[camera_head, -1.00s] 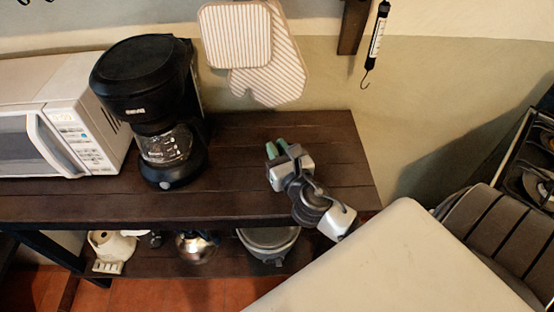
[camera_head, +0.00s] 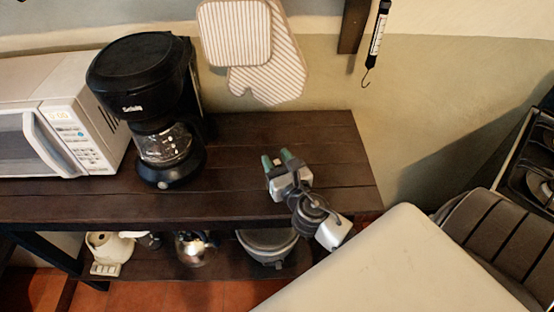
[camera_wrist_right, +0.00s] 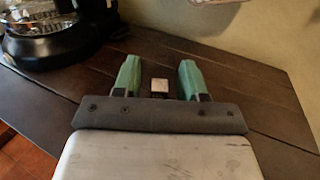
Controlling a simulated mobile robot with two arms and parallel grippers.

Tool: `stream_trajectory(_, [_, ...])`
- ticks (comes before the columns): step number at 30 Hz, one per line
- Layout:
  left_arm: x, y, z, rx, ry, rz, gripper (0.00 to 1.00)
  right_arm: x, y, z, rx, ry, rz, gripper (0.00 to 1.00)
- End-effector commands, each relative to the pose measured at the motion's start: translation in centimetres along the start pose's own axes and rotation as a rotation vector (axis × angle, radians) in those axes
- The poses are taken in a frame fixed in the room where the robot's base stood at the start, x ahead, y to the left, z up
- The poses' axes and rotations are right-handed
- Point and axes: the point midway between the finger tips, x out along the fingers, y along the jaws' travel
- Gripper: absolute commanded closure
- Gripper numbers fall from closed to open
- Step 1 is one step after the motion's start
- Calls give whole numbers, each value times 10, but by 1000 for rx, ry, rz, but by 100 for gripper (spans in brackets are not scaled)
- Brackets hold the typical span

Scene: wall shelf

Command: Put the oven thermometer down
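A small block with a pale square face and dark sides, which I take to be the oven thermometer (camera_wrist_right: 159,86), stands on the dark wooden shelf top (camera_head: 240,135). In the right wrist view it sits between the two green fingers of my right gripper (camera_wrist_right: 158,78), with a gap on each side. In the head view my right gripper (camera_head: 277,160) is low over the right part of the shelf top, its fingers apart and pointing to the back wall. The thermometer is too small to make out clearly there. My left gripper is not in view.
A black coffee maker (camera_head: 145,85) and a white microwave (camera_head: 75,120) stand to the left. Striped oven mitts (camera_head: 265,60) and a hook scale (camera_head: 377,40) hang on the wall. Pots are on the lower shelf. The shelf top around my right gripper is clear.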

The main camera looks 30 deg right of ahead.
Motion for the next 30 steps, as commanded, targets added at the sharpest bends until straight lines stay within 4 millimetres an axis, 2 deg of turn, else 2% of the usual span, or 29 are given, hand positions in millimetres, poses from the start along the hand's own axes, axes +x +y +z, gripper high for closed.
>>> stream_trajectory(8, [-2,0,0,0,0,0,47,-3,0,3,1,1,0,58])
stream_trajectory(11, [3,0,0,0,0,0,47,-17,0,0,1,3,1,58])
stream_trajectory(21, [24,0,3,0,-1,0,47,-90,0,-1,1,4,0,58])
stream_trajectory(25, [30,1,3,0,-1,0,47,-108,0,0,2,2,0,58])
stream_trajectory(30, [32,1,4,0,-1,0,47,-119,0,2,1,0,0,58])
